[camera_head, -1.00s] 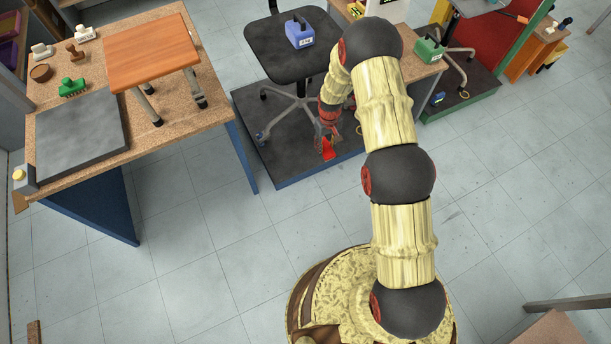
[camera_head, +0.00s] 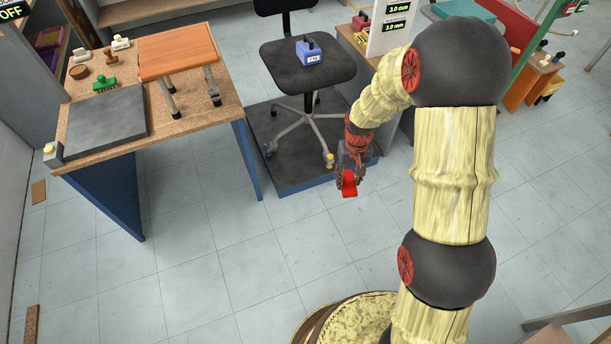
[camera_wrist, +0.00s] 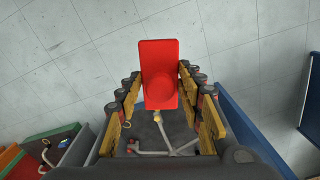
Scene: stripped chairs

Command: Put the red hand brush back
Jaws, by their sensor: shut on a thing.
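The red hand brush (camera_head: 349,186) is in my gripper (camera_head: 350,170), held in the air in front of the dark platform with the office chair. In the wrist view the brush (camera_wrist: 158,60) shows as a flat red block with a round red knob. It lies between the yellow-padded fingers of my gripper (camera_wrist: 163,92), which are shut on it. The brush's other side is hidden.
A left workbench (camera_head: 200,112) bears a grey slab (camera_head: 105,130), an orange-topped stool (camera_head: 177,52), a green brush-like item (camera_head: 104,83) and small blocks. An office chair (camera_head: 325,70) with a blue device (camera_head: 309,52) stands on a platform (camera_head: 290,182). Open floor (camera_head: 230,240) lies in front.

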